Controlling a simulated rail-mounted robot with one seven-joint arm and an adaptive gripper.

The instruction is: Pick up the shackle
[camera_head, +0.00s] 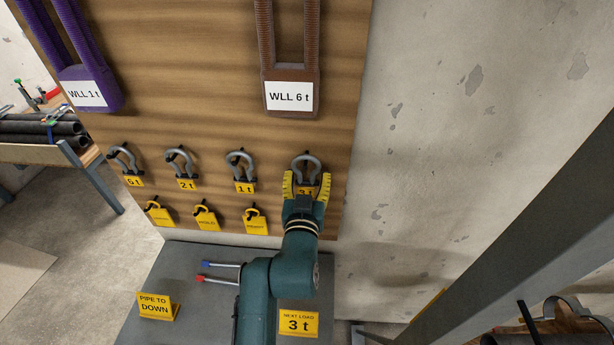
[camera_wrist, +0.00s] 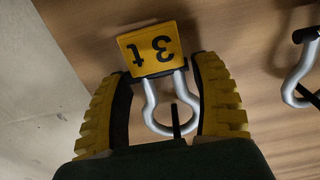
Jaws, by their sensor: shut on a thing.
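The 3 t shackle (camera_head: 308,160) is a grey metal bow hanging at the right end of a row on the wooden board. Its yellow "3 t" tag (camera_wrist: 153,48) shows upside down in the wrist view, beside the shackle's silver bow (camera_wrist: 150,100). My gripper (camera_head: 306,184) has its yellow ribbed fingers on both sides of the shackle, shut on it. The exact contact is partly hidden. A dark peg shows inside the bow, so the shackle is still at its hanging place. A "NEXT LOAD 3 t" sign (camera_head: 298,323) stands below.
A brown WLL 6 t sling (camera_head: 290,85) hangs above. A grey table (camera_head: 180,270) lies beneath my arm.

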